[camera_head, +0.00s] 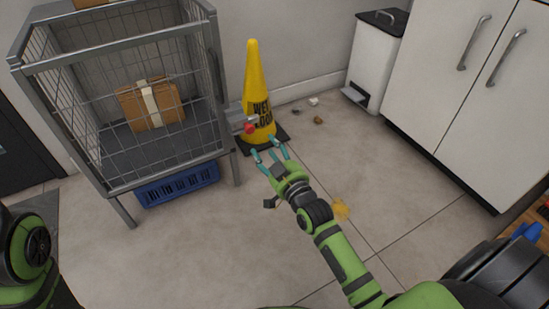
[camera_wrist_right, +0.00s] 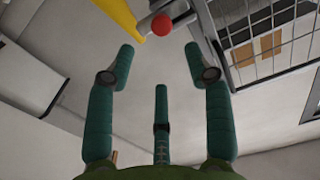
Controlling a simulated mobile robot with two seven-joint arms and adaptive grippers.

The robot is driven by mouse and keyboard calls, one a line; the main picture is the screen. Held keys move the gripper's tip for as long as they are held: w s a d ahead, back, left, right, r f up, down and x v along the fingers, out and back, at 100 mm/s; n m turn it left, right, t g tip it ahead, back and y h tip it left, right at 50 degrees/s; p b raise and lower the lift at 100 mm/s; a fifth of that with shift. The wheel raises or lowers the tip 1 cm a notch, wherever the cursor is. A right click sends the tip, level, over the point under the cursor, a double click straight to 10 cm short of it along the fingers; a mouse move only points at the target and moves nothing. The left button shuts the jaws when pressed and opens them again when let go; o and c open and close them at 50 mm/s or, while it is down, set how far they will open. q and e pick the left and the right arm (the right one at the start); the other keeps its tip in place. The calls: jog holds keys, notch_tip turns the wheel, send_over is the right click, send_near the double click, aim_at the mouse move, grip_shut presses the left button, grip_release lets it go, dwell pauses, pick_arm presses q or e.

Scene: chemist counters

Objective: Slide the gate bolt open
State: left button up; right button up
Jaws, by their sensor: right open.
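The bolt shows as a grey metal piece with a red knob (camera_head: 250,128) on the right side of the wire cage (camera_head: 118,40). In the right wrist view the red knob (camera_wrist_right: 162,25) is near the top middle, beyond the fingertips, with the grey bolt housing (camera_wrist_right: 178,10) beside it. My right gripper (camera_head: 265,152) is open and empty, just short of the knob and apart from it. In the right wrist view its teal fingers (camera_wrist_right: 160,60) are spread wide with the knob roughly between their lines. My left gripper is not in view; part of my left arm shows at the lower left.
A yellow wet-floor cone (camera_head: 256,85) stands on a dark base right behind the knob. A cardboard box (camera_head: 150,104) is in the cage, and a blue crate (camera_head: 178,186) is under it. White cabinets (camera_head: 455,80) and a white bin (camera_head: 376,55) stand right. Floor between is mostly clear.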

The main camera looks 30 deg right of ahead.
jog(key=shift+s+d, duration=0.1)
jog(key=shift+s, duration=1.65)
jog(key=shift+r, duration=0.15)
